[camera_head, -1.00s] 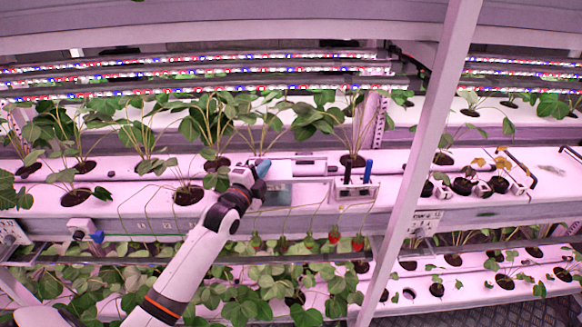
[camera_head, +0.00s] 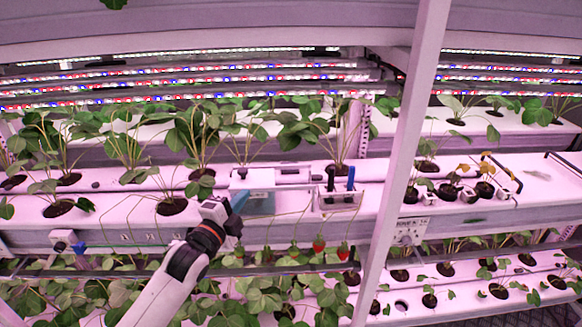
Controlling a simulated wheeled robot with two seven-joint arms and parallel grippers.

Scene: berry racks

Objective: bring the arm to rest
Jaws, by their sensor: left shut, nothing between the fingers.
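My left arm (camera_head: 172,275) comes up from the lower left. My left gripper (camera_head: 240,199) is shut and empty, with blue at its fingertips. It is in front of the upper growing shelf, just left of and overlapping in view a small pale-blue box (camera_head: 259,203). I cannot tell whether it touches the box. My right gripper is not in view.
Strawberry plants stand in holes along the white shelf (camera_head: 120,205). Red berries (camera_head: 319,244) hang below its edge. A small holder (camera_head: 338,201) with a black and a blue handle stands right of the box. A slanted post (camera_head: 397,160) crosses the right side.

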